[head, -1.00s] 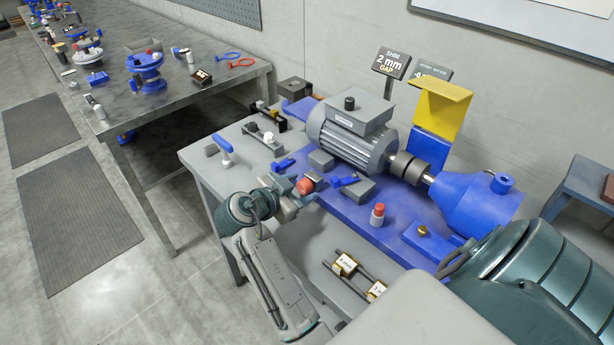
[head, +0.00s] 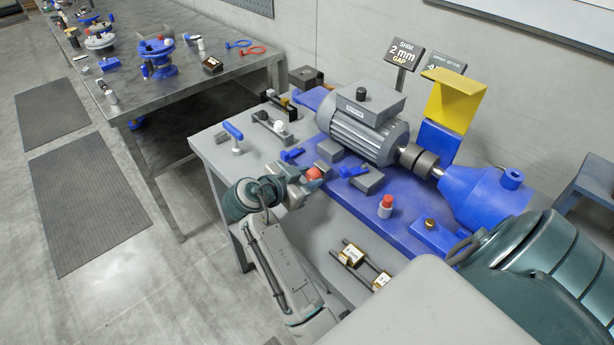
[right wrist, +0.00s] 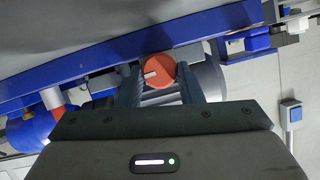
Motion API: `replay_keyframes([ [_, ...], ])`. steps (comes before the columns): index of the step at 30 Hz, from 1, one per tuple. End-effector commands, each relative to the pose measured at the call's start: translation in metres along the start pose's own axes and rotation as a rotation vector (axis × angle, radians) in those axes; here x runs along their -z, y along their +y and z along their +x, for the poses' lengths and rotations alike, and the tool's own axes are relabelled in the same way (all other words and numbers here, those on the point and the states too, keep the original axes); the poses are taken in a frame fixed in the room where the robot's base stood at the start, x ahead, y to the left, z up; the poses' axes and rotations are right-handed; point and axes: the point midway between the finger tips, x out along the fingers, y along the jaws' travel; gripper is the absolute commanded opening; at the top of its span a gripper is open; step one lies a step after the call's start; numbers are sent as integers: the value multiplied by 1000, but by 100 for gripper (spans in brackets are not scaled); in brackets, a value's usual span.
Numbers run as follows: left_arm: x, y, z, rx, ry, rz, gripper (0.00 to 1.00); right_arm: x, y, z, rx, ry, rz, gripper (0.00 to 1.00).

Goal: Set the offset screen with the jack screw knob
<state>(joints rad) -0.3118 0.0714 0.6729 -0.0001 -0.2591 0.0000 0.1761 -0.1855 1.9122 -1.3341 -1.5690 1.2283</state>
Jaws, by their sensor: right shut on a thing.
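The red jack screw knob (head: 313,173) sits at the near left edge of the blue motor base. My right gripper (head: 302,185) is at it from the left. In the right wrist view the knob (right wrist: 158,72) shows as a red disc with a pale mark, between the two dark fingers (right wrist: 160,92), which are shut on it. The offset screen (head: 447,68) stands behind the motor. It is partly hidden by the yellow guard, and its reading is too small to tell. My left gripper is not in view.
The grey motor (head: 362,130) and its coupling stand on the blue base (head: 400,228). A second red-topped jack screw (head: 386,204) stands to the right. A blue-handled tool (head: 233,132) stands on the bench at left. Brass-coloured blocks (head: 352,254) lie in front.

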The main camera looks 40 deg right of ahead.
Motion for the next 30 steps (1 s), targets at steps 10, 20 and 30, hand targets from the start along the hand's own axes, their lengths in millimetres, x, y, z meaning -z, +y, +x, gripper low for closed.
replay_keyframes([
  [10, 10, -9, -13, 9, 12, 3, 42, 2, -3, 0, -95, 2, -226, 11],
  [20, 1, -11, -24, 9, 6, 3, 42, 0, -4, 1, -176, 2, -423, 11],
  [30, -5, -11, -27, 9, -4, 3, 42, -1, -5, 1, -213, 3, -509, 11],
])
